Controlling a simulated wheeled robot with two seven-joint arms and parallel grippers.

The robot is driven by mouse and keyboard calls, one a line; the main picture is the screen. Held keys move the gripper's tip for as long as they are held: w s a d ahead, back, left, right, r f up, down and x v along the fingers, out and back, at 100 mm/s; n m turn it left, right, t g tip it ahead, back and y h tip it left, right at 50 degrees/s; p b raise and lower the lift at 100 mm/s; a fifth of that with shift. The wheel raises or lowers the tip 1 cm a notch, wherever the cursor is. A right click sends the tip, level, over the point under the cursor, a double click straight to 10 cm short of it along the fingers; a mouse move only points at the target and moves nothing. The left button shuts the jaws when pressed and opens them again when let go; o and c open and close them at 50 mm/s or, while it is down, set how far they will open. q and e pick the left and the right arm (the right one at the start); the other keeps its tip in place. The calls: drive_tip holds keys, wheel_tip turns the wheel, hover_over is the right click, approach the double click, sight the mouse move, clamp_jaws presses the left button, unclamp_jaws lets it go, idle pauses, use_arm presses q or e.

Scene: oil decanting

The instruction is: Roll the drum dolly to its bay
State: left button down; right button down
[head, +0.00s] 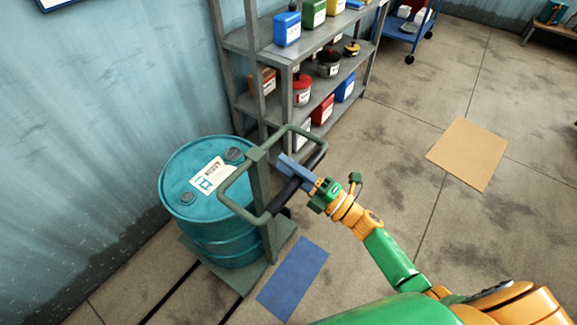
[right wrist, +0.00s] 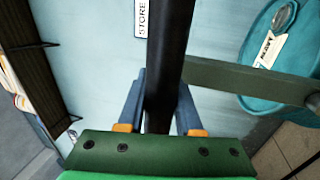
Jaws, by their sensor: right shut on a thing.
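The drum dolly (head: 246,280) has a flat grey-green base and an upright looped handle frame, and stands near the left wall. A teal drum (head: 222,238) with a white label on its lid stands upright on it. My right gripper (head: 297,174) is shut on the dolly's black handle bar (head: 284,195), on the side away from the drum. In the right wrist view the black bar (right wrist: 170,45) runs between the blue fingers (right wrist: 158,105), and the drum (right wrist: 268,80) shows at upper right. My left gripper is not in view. I cannot tell which floor marking is the bay.
A grey shelf (head: 250,43) with cans and bottles stands behind the dolly. A blue mat (head: 293,279) lies beside the dolly's base, and a tan mat (head: 467,154) farther right. Black floor lines (head: 167,293) run at lower left. A blue cart (head: 397,32) stands at the back. The floor between is clear.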

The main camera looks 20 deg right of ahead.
drive_tip(key=shift+w+d+r+b, duration=0.2)
drive_tip(key=shift+w+d+b, duration=0.75)
drive_tip(key=shift+d, duration=0.3)
drive_tip(key=c, duration=0.6)
unclamp_jaws()
drive_tip(key=shift+a, duration=0.1)
drive_tip(key=shift+w+f, duration=0.1)
drive_tip(key=shift+f, duration=0.05)
